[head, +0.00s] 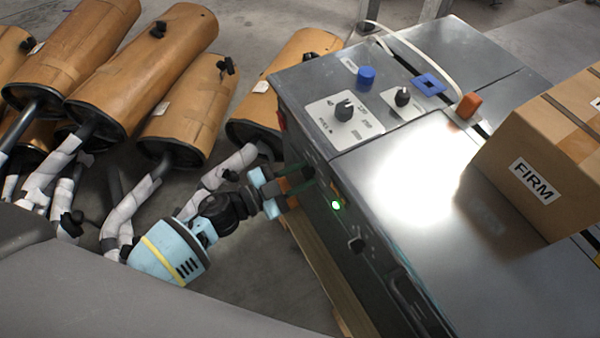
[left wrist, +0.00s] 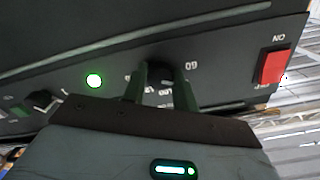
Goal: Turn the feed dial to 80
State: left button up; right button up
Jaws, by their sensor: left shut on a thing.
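My left gripper (head: 304,179) reaches the front side panel of the grey machine (head: 440,170). In the left wrist view its two dark green fingers are shut on a small black dial (left wrist: 160,77), one finger on each side. Pale scale marks surround this dial; one to its right looks like 60. The fingers hide part of the dial and scale, so I cannot read its pointer. The dial's name is not legible, so I cannot confirm that it is the feed dial. In the head view the gripper hides this dial. My right gripper is not in view.
A lit green lamp (head: 336,205) and another black knob (head: 357,244) are on the same panel. A red switch (left wrist: 272,67) marked ON is nearby. The machine's top carries more knobs and a cardboard box (head: 545,150). Wrapped mufflers (head: 145,60) lie at the left.

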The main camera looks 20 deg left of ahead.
pick_arm(q)
jog(key=shift+m, duration=2)
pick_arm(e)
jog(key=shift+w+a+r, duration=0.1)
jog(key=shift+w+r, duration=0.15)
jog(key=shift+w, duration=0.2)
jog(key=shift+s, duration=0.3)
pick_arm(q)
jog(key=o, duration=1)
jog(key=shift+c, duration=0.2)
jog(key=shift+s+a, duration=0.15)
jog(key=p+v, duration=0.1)
jog(key=v, duration=0.6)
jog(key=shift+s+a, duration=0.2)
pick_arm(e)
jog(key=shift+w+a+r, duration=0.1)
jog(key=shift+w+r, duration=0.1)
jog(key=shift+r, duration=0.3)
